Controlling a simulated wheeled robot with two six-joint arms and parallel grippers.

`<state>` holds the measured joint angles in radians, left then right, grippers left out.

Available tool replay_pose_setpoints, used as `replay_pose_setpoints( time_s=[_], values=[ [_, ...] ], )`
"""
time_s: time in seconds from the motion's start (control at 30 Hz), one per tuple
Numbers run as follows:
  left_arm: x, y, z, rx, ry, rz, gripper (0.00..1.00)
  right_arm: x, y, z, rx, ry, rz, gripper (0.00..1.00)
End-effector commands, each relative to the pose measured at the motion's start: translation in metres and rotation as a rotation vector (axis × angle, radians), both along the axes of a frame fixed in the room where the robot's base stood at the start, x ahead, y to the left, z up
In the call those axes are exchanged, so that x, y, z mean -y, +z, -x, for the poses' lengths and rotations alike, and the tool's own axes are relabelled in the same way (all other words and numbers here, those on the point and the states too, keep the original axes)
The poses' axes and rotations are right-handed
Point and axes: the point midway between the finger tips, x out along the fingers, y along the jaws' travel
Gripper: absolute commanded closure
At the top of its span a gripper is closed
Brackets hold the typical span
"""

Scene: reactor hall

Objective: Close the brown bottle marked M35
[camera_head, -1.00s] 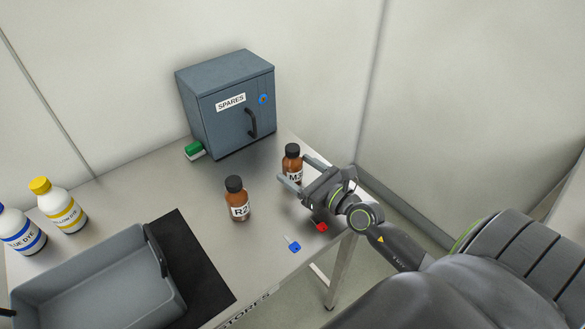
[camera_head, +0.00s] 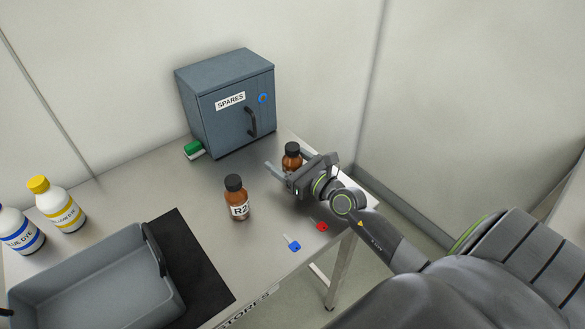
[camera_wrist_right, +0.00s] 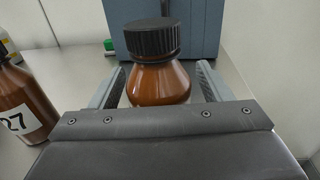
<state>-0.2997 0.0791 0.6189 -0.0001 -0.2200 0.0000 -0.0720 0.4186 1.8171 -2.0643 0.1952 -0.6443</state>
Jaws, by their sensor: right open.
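The brown bottle (camera_head: 290,163) stands upright near the right side of the table, with a black ribbed cap (camera_head: 292,149) on its neck. Whether the cap is tight cannot be told. Its label is hidden behind my gripper. My right gripper (camera_head: 287,161) is open, with one finger on each side of the bottle's body. In the right wrist view the bottle (camera_wrist_right: 160,82) stands between the fingers, below its cap (camera_wrist_right: 152,38), with small gaps at both sides. My left gripper is not in view.
A blue key (camera_head: 294,246) and a red one (camera_head: 320,226) lie near the front edge. The SPARES cabinet (camera_head: 226,105) stands behind. A grey bin (camera_head: 165,270) and two dye bottles are at left.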

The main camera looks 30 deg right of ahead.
Motion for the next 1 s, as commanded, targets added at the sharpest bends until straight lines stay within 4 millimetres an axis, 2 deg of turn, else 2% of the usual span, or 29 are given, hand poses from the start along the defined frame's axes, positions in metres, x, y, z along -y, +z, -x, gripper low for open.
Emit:
replay_pose_setpoints(
  time_s=[0.07, 0.43, 0.77, 1.0],
  values=[
    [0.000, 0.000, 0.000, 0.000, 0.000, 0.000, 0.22, 0.000, 0.000, 0.000, 0.000, 0.000, 0.000, 0.31],
    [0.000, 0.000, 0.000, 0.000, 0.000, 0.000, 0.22, 0.000, 0.000, 0.000, 0.000, 0.000, 0.000, 0.79],
    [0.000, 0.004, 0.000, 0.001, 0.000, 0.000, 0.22, 0.000, 0.005, 0.000, 0.002, 0.000, 0.001, 0.81],
    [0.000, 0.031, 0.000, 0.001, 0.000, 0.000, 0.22, 0.000, 0.035, 0.000, 0.002, 0.000, 0.002, 0.81]
  ],
)
